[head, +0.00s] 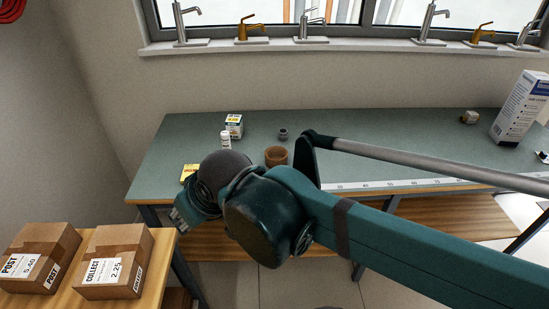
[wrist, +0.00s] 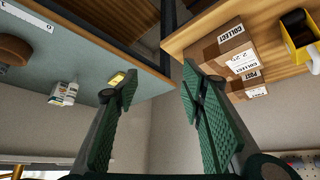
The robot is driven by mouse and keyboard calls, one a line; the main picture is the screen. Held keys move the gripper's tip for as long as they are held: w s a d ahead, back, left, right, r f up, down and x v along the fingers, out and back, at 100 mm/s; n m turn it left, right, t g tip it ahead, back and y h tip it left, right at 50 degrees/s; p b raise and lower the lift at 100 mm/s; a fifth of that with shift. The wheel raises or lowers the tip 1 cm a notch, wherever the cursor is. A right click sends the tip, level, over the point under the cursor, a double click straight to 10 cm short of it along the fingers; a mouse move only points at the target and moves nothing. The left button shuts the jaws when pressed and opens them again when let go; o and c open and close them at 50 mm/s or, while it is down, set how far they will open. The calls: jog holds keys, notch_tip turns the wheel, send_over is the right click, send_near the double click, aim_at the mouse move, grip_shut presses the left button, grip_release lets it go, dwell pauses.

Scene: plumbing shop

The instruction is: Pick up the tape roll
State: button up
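A brown ring-shaped roll, which looks like the tape roll (head: 276,156), lies on the grey-green workbench near its front edge, partly hidden by my arm in the head view. Part of it also shows at the left edge of the wrist view (wrist: 14,50). My gripper (head: 181,219) is left of the roll, off the bench's front left corner and near the parcel table. In the wrist view my gripper (wrist: 155,82) is open, with both green fingers wide apart and nothing between them.
The workbench (head: 180,135) also holds a white bottle (head: 226,139), small box (head: 234,124), yellow item (head: 188,172), grey fitting (head: 283,134) and ruler (head: 400,183). Two cartons (head: 115,262) stand on the wooden table. A yellow container (wrist: 298,45) with something black shows in the wrist view.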

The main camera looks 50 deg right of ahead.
dwell(0.4)
jog(key=o, duration=1.1)
jog(key=w+d, duration=0.1)
jog(key=m+g+h+p, duration=0.4)
jog(key=m+g+p, duration=0.1)
jog(key=m+p, duration=0.7)
send_over(275, 158)
jog(key=f, duration=0.8)
jog(key=shift+w+a+f, duration=0.1)
jog(key=shift+w+a, duration=0.1)
jog(key=shift+w, duration=0.05)
jog(key=shift+s+d+f, duration=0.1)
jog(key=shift+d+f, duration=0.1)
jog(key=shift+d, duration=0.05)
